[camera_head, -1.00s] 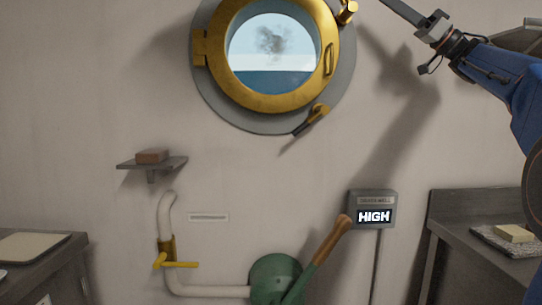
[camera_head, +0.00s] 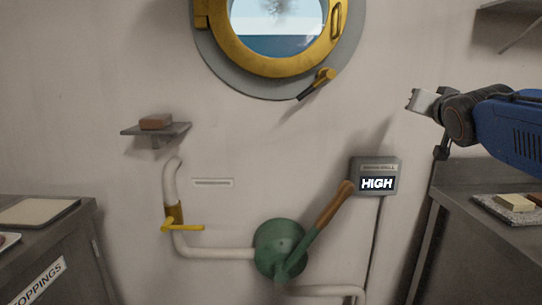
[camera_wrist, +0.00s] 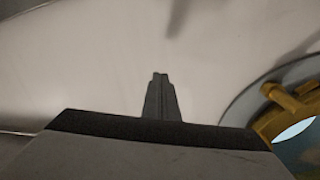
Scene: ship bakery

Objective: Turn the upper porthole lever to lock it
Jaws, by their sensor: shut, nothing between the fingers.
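The brass porthole (camera_head: 238,58) sits in a grey ring on the wall at the top of the head view, cut off by the frame. Its lower lever (camera_head: 318,84), brass with a dark handle, slants down-left at the ring's lower right. The upper lever is out of the head view. A brass lever-like fitting (camera_wrist: 288,101) on the ring shows at the right of the wrist view; I cannot tell for certain which lever it is. My gripper (camera_head: 413,100) points left, right of the porthole, touching neither lever. Its fingers (camera_wrist: 160,76) are shut and empty.
A display box (camera_head: 376,177) reading HIGH is below my gripper. A green pump (camera_head: 280,247) with a wooden-handled lever and pipes stands low in the middle. A small shelf (camera_head: 170,131) holds a brown block. Counters stand at both sides. The wall between porthole and gripper is clear.

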